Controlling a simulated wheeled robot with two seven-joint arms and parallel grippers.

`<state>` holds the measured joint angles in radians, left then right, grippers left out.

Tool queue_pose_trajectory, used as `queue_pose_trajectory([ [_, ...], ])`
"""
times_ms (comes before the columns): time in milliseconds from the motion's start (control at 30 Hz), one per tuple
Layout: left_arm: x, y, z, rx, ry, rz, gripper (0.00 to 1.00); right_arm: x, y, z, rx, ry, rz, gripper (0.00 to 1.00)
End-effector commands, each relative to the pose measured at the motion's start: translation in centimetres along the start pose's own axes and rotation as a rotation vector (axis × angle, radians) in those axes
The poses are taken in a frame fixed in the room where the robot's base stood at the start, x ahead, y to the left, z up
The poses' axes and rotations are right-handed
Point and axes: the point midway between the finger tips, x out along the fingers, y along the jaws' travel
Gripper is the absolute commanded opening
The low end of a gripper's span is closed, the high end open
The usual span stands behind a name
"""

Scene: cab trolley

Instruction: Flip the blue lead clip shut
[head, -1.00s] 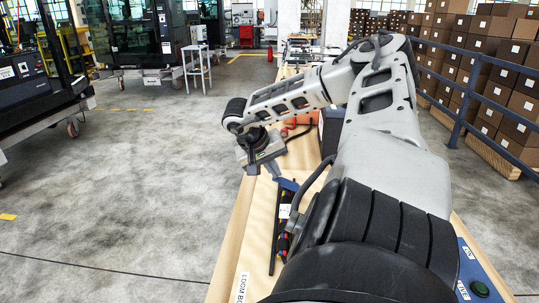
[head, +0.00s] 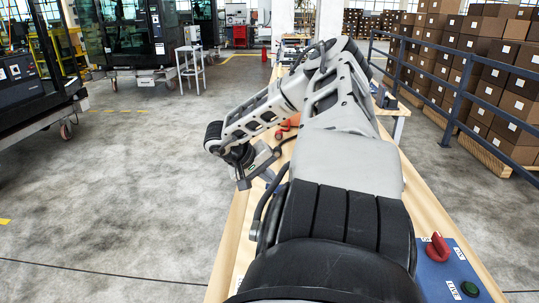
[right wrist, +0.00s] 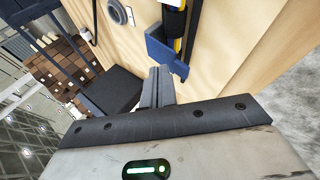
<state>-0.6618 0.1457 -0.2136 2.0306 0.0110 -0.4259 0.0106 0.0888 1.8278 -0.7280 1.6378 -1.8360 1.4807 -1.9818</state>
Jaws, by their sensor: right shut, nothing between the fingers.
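The blue lead clip (right wrist: 165,52) shows in the right wrist view, on the wooden board with dark and yellow leads at it. A blue flap angles out from it toward my fingers; how far it stands open is hard to tell. My right gripper (right wrist: 159,74) is shut and empty, its fingertips just below the clip in that view; whether they touch it I cannot tell. In the head view my right gripper (head: 243,180) hangs by the board's left edge, and my own arm hides most of the clip and leads. My left gripper is not in view.
The long wooden board (head: 428,215) runs away from me, with a blue panel (head: 440,275) carrying a red knob (head: 438,248) at near right. A dark block (right wrist: 110,90) lies beside the fingers in the wrist view. Open floor lies left; a blue railing stands right.

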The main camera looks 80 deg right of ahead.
Motion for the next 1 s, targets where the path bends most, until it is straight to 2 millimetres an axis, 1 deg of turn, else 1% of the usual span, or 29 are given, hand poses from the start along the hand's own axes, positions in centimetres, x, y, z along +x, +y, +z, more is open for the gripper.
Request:
queue_pose_trajectory([
  [300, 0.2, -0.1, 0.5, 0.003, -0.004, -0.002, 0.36, 0.0, 0.0, 0.0, 0.0, 0.0, 0.0, 0.0],
  [333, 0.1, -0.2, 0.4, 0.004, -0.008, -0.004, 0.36, -0.3, 0.3, -0.1, 0.0, 0.001, 0.0, 0.0],
  [467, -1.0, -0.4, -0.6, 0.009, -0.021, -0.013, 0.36, -2.1, 2.1, -0.5, -0.001, 0.001, 0.001, 0.0],
  [500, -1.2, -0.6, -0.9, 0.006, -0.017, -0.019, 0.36, -2.8, 2.7, -0.7, -0.001, 0.004, 0.001, 0.0],
  [567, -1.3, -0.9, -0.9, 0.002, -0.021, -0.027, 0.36, -3.9, 3.4, -0.8, -0.003, 0.005, 0.0, 0.0],
  [600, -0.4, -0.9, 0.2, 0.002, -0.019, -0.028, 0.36, -4.2, 2.3, -0.6, -0.004, 0.005, -0.005, 0.0],
  [800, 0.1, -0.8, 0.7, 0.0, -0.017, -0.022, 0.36, -8.8, 1.9, -0.6, -0.004, 0.005, -0.002, 0.0],
  [900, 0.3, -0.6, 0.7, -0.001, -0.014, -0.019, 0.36, -10.5, 1.8, -0.6, -0.004, 0.004, -0.002, 0.0],
  [1000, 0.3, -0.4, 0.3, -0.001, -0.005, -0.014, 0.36, -11.6, 1.8, -0.7, -0.004, 0.002, 0.0, 0.0],
])
